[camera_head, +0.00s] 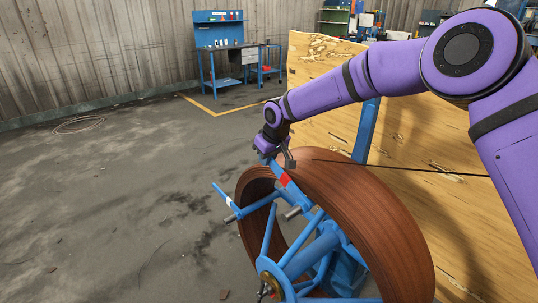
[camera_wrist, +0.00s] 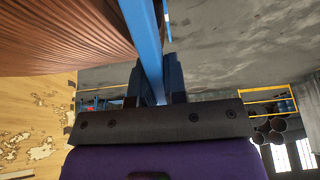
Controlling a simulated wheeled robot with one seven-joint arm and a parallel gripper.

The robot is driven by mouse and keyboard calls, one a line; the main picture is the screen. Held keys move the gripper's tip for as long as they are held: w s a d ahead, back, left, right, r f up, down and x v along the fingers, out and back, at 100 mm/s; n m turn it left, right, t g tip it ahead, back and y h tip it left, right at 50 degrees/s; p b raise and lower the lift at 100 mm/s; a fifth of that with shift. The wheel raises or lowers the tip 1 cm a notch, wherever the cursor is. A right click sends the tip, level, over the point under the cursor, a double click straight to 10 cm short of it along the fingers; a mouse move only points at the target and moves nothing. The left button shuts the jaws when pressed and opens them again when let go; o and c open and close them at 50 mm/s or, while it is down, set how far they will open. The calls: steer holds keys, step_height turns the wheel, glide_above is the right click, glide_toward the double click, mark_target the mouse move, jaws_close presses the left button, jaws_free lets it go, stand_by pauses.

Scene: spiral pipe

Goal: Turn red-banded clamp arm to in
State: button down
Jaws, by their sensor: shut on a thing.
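The red-banded clamp arm (camera_head: 285,180) is a blue bar with a red band, at the upper left rim of the blue reel frame (camera_head: 318,250). My gripper (camera_head: 276,159) is at the top of this arm, just above the red band. In the wrist view, the blue bar (camera_wrist: 143,35) runs between the two dark fingers of my gripper (camera_wrist: 159,80), which are shut on it. The brown coiled pipe (camera_head: 385,220) lies around the reel, right beside the arm. The fingertips are small and partly hidden in the head view.
A white-banded blue clamp arm (camera_head: 228,202) sticks out at the reel's left. A large wooden panel (camera_head: 440,220) stands close behind the reel and my arm. A blue workbench (camera_head: 222,65) is far back. The floor to the left is mostly clear.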

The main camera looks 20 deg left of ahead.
steer(key=shift+f, duration=0.15)
steer(key=c, duration=1.2)
jaws_free()
steer(key=shift+o, duration=0.2)
steer(key=v, duration=1)
steer(key=shift+r, duration=0.4)
